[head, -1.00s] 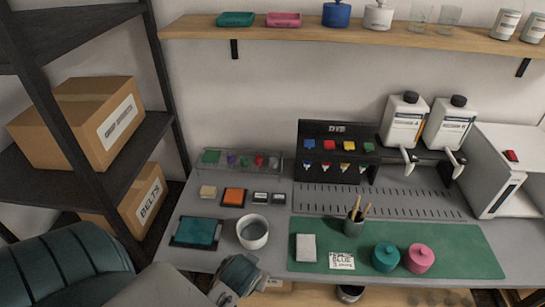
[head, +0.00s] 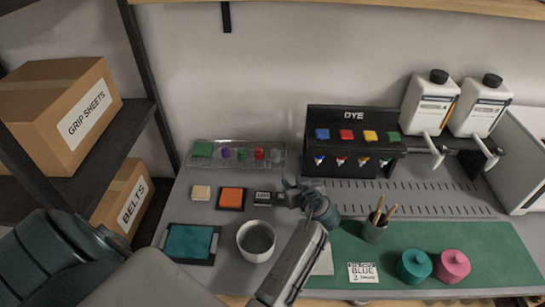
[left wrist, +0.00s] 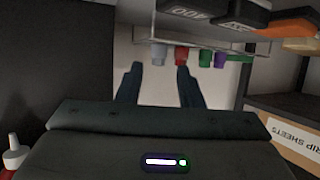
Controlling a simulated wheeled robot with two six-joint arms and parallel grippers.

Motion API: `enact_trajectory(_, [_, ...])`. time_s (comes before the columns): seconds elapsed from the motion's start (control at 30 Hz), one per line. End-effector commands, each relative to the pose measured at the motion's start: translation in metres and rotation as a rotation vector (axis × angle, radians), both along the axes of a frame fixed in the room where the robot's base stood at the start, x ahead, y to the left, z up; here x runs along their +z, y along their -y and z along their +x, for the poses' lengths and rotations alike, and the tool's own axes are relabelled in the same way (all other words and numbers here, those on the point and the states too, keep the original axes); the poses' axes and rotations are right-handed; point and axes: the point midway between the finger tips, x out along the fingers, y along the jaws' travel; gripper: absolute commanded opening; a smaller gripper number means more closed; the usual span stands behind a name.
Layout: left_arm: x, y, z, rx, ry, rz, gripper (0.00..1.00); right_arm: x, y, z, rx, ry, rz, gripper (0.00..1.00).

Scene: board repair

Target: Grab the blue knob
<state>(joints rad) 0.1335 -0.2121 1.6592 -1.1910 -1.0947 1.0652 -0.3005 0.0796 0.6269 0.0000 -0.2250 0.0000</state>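The black DYE dispenser (head: 352,122) stands at the back of the bench. My left gripper (head: 288,190) is open and empty, in front of the rack and dispenser. In the left wrist view, its fingers (left wrist: 160,85) are apart below the pale piece (left wrist: 159,53) and the red one (left wrist: 181,56). My right gripper is not in view.
Two white bottles (head: 429,103) stand beside the dispenser. The slotted grey surface right of my gripper is clear.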

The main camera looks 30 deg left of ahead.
Motion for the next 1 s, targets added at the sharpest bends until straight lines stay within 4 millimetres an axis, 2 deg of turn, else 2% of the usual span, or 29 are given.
enact_trajectory(0.17, [0.008,-0.025,0.02,0.001,0.006,0.009,0.34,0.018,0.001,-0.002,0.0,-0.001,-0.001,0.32])
enact_trajectory(0.3, [0.008,-0.05,0.038,0.001,0.004,0.008,0.34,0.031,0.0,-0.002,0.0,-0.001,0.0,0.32])
enact_trajectory(0.5, [0.005,-0.079,0.058,0.001,0.004,0.005,0.34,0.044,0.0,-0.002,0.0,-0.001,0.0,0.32])
enact_trajectory(0.77, [0.003,-0.094,0.07,0.001,0.004,0.003,0.34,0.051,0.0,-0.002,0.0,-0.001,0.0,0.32])
enact_trajectory(1.0, [-0.009,-0.119,0.087,0.002,0.002,0.004,0.34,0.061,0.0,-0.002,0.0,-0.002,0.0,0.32])
